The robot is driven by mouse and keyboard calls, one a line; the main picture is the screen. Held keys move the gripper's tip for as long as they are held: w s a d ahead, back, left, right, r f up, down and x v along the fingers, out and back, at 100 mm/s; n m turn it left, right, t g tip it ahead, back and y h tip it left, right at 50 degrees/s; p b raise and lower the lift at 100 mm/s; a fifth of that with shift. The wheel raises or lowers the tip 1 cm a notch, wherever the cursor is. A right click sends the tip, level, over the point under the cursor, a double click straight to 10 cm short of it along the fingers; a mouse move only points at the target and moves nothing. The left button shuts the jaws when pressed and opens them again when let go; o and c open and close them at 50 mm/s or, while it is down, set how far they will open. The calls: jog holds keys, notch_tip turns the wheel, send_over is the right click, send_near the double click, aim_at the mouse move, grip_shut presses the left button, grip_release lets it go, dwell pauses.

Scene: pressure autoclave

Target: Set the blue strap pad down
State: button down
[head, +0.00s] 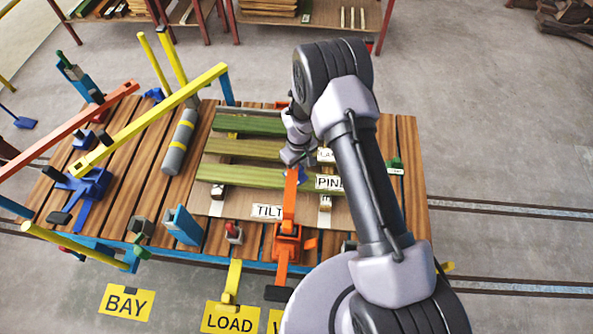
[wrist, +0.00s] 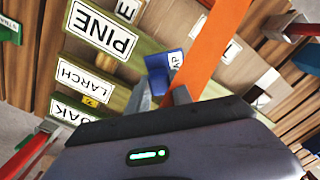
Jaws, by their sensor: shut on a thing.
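The blue strap pad (wrist: 157,70) shows just beyond my gripper (wrist: 172,97) in the wrist view, with a small white label partly hidden at its edge. An orange bar (head: 290,205) runs from an orange base (head: 287,243) at the table's front edge up to my gripper. It also passes close beside the gripper in the wrist view (wrist: 212,45).
Green boards (head: 240,175) lie across the slatted table (head: 415,180), near PINE and TILT labels. A grey cylinder (head: 179,142) lies to the left. Yellow and orange raised bars (head: 150,118) stand over the table's left side. The table's right end is mostly bare.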

jog(key=shift+w+a+f, duration=0.15)
jog(key=shift+w+a, duration=0.1)
jog(key=shift+w, duration=0.2)
jog(key=shift+f, duration=1.65)
jog(key=shift+f+b, duration=0.1)
jog(key=shift+b, duration=0.3)
jog(key=c, duration=1.1)
grip_release()
jog(key=shift+c, duration=0.2)
